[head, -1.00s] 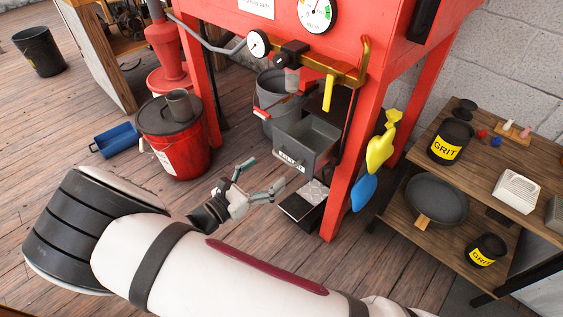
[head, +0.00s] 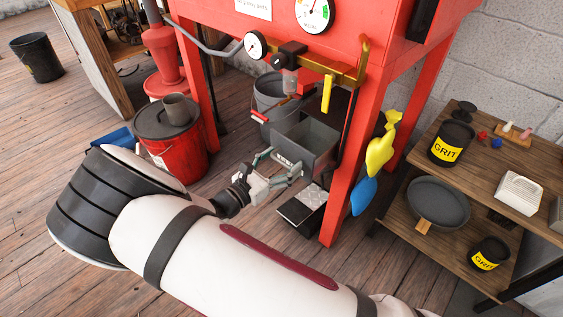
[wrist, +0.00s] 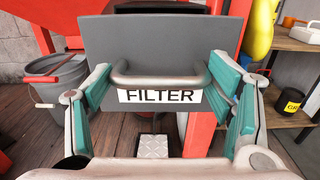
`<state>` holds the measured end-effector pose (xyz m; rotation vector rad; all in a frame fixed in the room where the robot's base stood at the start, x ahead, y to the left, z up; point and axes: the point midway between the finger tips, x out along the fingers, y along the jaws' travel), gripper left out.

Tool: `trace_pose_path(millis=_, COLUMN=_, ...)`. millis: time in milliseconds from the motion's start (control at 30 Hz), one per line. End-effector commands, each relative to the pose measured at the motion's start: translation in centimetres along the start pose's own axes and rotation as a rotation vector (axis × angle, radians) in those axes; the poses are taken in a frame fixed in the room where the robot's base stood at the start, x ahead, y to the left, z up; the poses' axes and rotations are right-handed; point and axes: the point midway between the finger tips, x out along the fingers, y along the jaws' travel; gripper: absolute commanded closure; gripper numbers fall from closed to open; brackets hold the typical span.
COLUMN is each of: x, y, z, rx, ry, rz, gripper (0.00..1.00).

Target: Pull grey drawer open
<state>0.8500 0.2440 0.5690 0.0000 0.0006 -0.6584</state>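The grey drawer (head: 309,141) sits under the red cabinet, partly out, with its open top showing. In the wrist view its flat front (wrist: 155,45) fills the middle and carries a "FILTER" label. A bar handle (wrist: 160,79) runs across the front just above the label. My gripper (head: 278,168) is at the drawer front in the head view. In the wrist view its teal-padded fingers are spread wide, one on each side of the handle, with nothing clamped between them. I cannot tell whether the fingers touch the front.
The red cabinet's leg (head: 352,170) stands right of the drawer. A grey bucket (head: 271,98) and a red bucket (head: 172,140) stand to the left. A black box (head: 301,212) with a patterned top is below. Wooden shelves (head: 485,185) stand right.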

Motion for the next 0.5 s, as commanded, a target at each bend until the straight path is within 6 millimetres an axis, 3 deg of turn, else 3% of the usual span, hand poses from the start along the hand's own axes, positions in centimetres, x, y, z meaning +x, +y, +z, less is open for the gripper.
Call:
trace_pose_path(millis=33, x=0.1, y=-0.2, z=0.0, rx=0.000, ry=-0.001, rz=-0.005, gripper=0.64)
trace_pose_path(millis=100, x=0.1, y=-0.2, z=0.0, rx=0.001, ry=-0.001, rz=-0.006, gripper=0.76)
trace_pose_path(millis=400, x=-2.5, y=-0.3, z=0.1, rx=0.003, ry=0.000, rz=-0.008, gripper=0.76)
trace_pose_path(millis=500, x=-2.5, y=-0.3, z=-0.1, rx=0.003, ry=0.000, rz=-0.010, gripper=0.76)
